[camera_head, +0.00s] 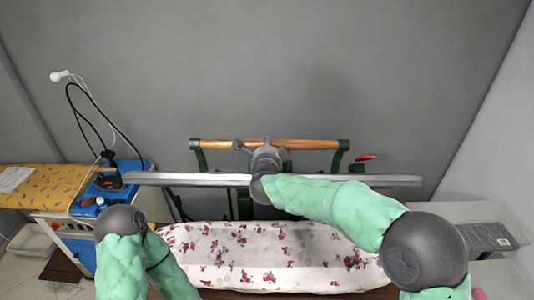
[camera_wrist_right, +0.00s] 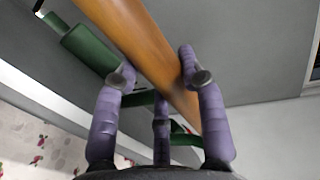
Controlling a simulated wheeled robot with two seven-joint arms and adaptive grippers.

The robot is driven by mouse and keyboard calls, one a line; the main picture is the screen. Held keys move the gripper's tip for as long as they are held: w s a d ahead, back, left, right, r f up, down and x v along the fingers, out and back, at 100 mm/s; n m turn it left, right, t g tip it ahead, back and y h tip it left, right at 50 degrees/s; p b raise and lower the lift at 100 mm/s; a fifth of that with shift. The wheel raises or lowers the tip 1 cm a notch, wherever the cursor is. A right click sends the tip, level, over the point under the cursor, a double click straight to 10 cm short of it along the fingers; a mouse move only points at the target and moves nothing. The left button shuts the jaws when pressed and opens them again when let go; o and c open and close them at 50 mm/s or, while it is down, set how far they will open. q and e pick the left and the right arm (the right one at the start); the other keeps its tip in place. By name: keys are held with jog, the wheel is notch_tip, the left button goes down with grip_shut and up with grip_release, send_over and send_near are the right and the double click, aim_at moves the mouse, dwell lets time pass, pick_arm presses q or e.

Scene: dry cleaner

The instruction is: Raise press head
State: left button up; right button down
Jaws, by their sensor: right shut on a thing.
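The press's wooden handle bar (camera_head: 312,145) runs level between two green brackets. Below it is the long thin grey metal edge of the press head (camera_head: 360,180). Under that lies the white, floral-covered padded press bed (camera_head: 270,262). My right gripper (camera_head: 263,147) is at the middle of the bar, its arm reaching in from the right and partly hiding the head. In the right wrist view its purple fingers (camera_wrist_right: 155,85) sit around the wooden bar (camera_wrist_right: 158,50). My left arm shows at lower left, but its gripper is out of view.
A blue ironing station (camera_head: 75,225) with a black iron (camera_head: 110,178) and a yellow patterned board (camera_head: 45,185) stands at left. A grey surface (camera_head: 455,212) is at right. A plain grey wall is behind the press.

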jog(key=shift+w+r, duration=0.25)
jog(key=shift+r, duration=0.15)
jog(key=c, duration=0.7)
grip_release()
jog(key=shift+s+f, duration=0.1)
jog(key=shift+s, duration=0.1)
jog(key=v, duration=1.2)
jog(key=shift+f, duration=0.1)
